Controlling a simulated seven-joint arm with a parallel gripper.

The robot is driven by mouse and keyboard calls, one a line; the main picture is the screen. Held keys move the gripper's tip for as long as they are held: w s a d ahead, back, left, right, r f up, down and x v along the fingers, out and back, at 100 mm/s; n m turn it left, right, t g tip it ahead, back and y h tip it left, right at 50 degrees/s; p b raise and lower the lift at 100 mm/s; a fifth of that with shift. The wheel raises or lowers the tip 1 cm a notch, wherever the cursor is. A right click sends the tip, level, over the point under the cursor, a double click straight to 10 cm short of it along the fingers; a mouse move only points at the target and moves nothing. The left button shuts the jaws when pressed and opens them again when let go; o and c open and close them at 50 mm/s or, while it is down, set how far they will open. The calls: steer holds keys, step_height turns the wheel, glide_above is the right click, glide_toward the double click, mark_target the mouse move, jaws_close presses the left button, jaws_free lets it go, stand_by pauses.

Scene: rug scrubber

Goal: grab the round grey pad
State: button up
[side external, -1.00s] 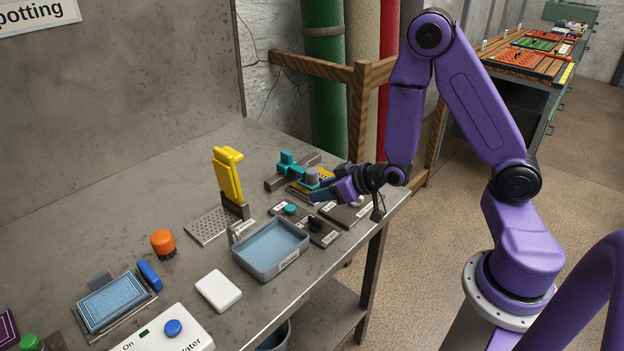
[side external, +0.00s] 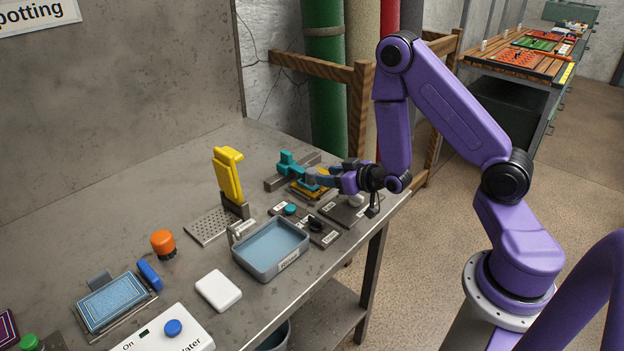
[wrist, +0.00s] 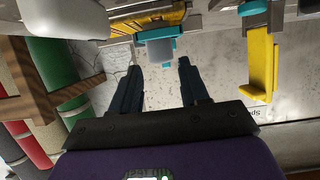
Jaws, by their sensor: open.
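The round grey pad (wrist: 160,50) shows in the wrist view as a short grey cylinder against a teal holder (wrist: 156,35). In the side view the teal holder (side external: 289,164) stands near the table's back right edge, and my gripper largely hides the pad there. My gripper (side external: 315,179) is open, beside the holder. In the wrist view my gripper (wrist: 160,66) has its two dark fingers apart, with the pad between and slightly beyond their tips. No contact with the pad shows.
A yellow part (side external: 228,175) stands upright on the table, left of the holder. A blue-grey tray (side external: 270,248) with a label and dark labelled blocks lie in front. Wooden rack posts (side external: 362,110) stand behind.

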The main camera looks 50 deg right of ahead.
mark_target(312, 178)
steer(key=shift+x, duration=2.55)
jaws_close()
